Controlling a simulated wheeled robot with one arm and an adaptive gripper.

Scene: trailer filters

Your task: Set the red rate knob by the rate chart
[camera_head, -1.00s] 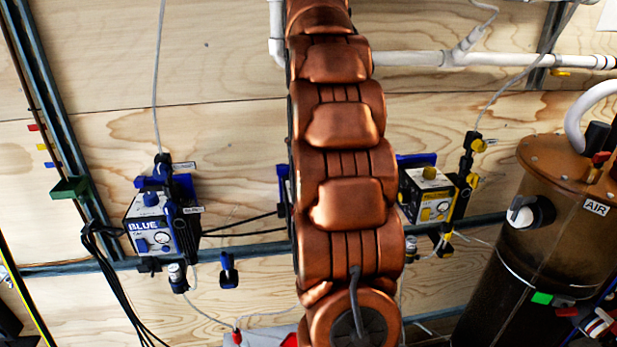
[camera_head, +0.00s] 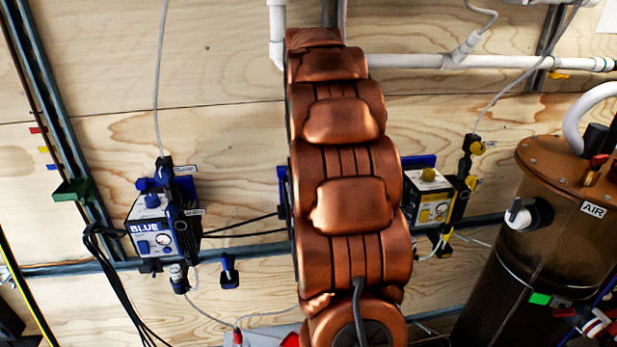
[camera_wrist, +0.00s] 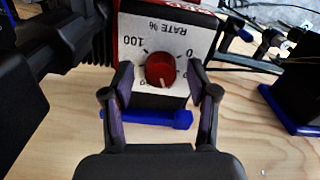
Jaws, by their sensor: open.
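The red rate knob (camera_wrist: 160,70) shows in the wrist view on a white face labelled RATE % (camera_wrist: 140,30), which appears upside down. A pale pointer mark on the knob points down in the picture. The 100 mark is at upper left and a 0 at right. My gripper (camera_wrist: 160,72) is open, with one finger at each side of the knob; I cannot tell whether either touches it. In the head view my copper arm hides the knob and my gripper. I cannot identify the rate chart in either view.
A blue pump (camera_head: 155,232) is left of my arm and a yellow pump (camera_head: 432,200) right of it, both on a wall rail. A brown AIR tank (camera_head: 530,250) stands at right. A blue fitting (camera_wrist: 147,118) lies below the knob face.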

